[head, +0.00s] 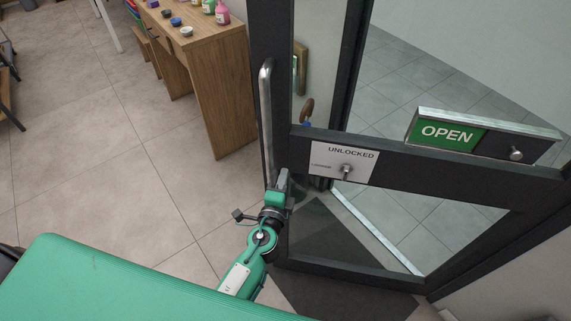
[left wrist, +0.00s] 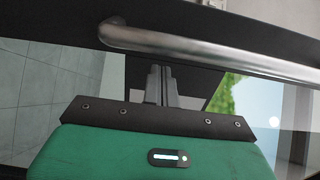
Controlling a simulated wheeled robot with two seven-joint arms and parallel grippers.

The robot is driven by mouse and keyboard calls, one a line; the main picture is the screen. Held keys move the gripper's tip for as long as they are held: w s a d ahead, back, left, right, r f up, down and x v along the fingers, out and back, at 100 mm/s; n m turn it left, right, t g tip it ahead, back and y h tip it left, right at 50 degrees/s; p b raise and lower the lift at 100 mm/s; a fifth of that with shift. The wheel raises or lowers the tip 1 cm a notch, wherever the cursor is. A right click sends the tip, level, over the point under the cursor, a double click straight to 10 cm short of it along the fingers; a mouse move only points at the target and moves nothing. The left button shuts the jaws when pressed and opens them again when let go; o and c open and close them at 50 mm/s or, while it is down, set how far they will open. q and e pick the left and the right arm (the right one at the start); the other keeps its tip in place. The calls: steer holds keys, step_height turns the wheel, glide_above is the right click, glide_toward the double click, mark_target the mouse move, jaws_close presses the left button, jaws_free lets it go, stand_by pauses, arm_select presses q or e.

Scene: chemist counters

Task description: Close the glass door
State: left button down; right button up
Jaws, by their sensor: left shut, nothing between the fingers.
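The glass door (head: 400,190) has a dark frame and stands ajar in the head view, its free edge swung in towards me. A long metal handle bar (head: 266,120) runs up its left stile. My left gripper (head: 284,178) is at the lower end of the bar, against or very close to the stile; I cannot tell if it touches. In the left wrist view the gripper's fingers (left wrist: 161,75) are together and empty, just below the handle bar (left wrist: 200,48), not around it. My right gripper is not in view.
The door carries a green OPEN sign (head: 447,134) and an UNLOCKED lock plate (head: 342,161). A wooden counter (head: 210,60) with small bowls and bottles stands at the upper left. Tiled floor (head: 100,190) left of the door is clear. A metal threshold strip (head: 375,232) shows through the glass.

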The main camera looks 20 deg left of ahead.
mark_target(288, 161)
arm_select(q)
steer(key=w, duration=0.2)
steer(key=shift+w+p, duration=0.35)
steer(key=shift+w, duration=0.05)
steer(key=shift+w+a, duration=0.1)
steer(key=shift+w, duration=0.1)
